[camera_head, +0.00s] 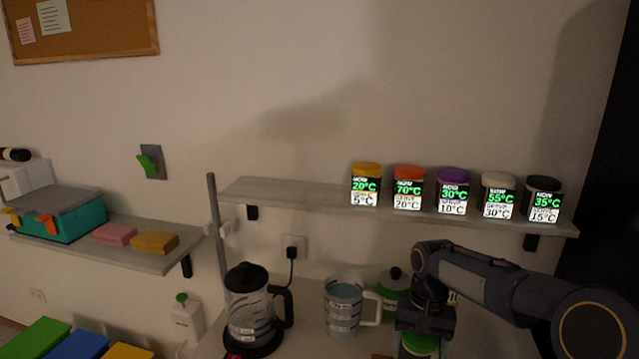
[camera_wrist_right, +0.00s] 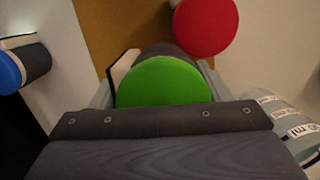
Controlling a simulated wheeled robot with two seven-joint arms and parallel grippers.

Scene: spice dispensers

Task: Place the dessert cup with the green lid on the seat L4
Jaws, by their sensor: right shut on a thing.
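The dessert cup with the green lid (camera_head: 419,345) is at the bottom of the head view, directly under my right gripper (camera_head: 425,322). In the right wrist view the round green lid (camera_wrist_right: 160,85) sits between the two fingers of my right gripper (camera_wrist_right: 165,75), which is shut on the cup. Most of the cup's body is hidden under its lid and by the gripper. My left gripper is not in view. I cannot make out which place is seat L4.
A red-lidded cup (camera_wrist_right: 205,22) is close by the held cup, and a blue-lidded one (camera_wrist_right: 12,72) stands at left. A French press (camera_head: 252,310), a jug (camera_head: 343,305) and a green jar (camera_head: 392,293) stand near my right arm. A shelf (camera_head: 300,190) holds several spice jars.

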